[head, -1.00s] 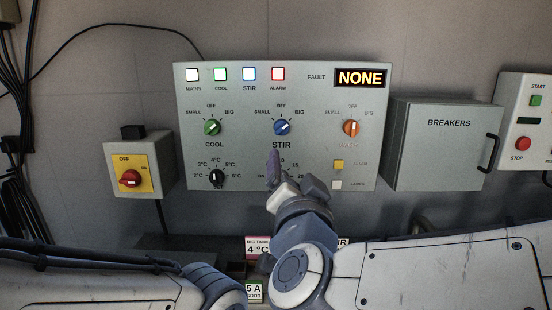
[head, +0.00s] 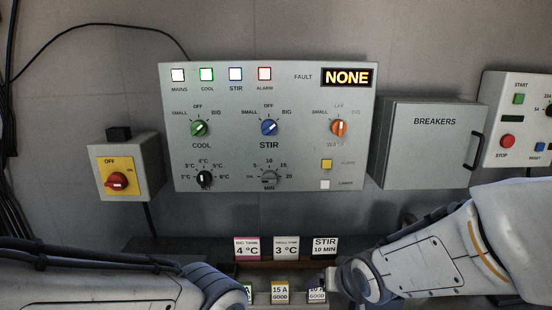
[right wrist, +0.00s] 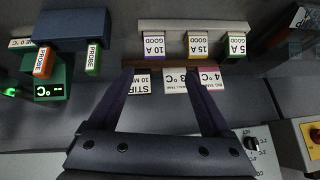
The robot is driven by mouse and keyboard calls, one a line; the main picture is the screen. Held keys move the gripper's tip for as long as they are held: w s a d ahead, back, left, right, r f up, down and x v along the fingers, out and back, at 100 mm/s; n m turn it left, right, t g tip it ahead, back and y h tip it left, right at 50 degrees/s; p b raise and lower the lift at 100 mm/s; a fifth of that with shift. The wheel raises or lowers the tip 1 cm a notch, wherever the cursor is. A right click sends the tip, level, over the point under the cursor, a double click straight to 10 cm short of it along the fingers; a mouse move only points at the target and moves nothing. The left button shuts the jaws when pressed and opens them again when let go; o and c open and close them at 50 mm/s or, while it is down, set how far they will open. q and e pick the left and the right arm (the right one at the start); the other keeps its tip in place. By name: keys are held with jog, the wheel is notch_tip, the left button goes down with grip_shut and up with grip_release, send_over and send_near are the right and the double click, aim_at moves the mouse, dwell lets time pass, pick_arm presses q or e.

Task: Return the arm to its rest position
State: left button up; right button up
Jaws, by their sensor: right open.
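My right arm (head: 440,255) reaches in from the right in the head view, with its wrist low, below the control panel (head: 225,162). In the right wrist view my right gripper (right wrist: 158,76) is open and empty, its two dark fingers apart in front of the row of cards. My left arm (head: 120,285) shows at the lower left of the head view; its gripper is out of frame. The STIR knob (head: 269,127) and the minutes dial (head: 269,177) are unobstructed, and nothing touches the panel.
Cards reading 4 °C (head: 247,248), 3 °C (head: 286,248) and STIR 10 MIN (head: 324,246) stand below the panel, with fuse boxes in front. A red switch (head: 117,180) is left, the breakers box (head: 428,150) right. The fault display (head: 346,78) reads NONE.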

jog(key=s+d+f+g+h, duration=0.1)
jog(key=s+d+f+g, duration=0.4)
jog(key=s+d+f, duration=0.3)
jog(key=s+a+r+n+g, duration=0.1)
jog(key=s+a+r+n, duration=0.3)
jog(key=s+a, duration=0.3)
jog(key=s+a+r+n+g, duration=0.2)
jog(key=s+a+r+n, duration=0.2)
jog(key=s+a, duration=0.35)
notch_tip(320, 180, up, 13)
jog(key=p, duration=1.3)
jog(key=shift+w+f+y, duration=0.15)
jog(key=shift+w+y, duration=0.1)
jog(key=shift+y, duration=0.05)
jog(key=shift+c, duration=0.4)
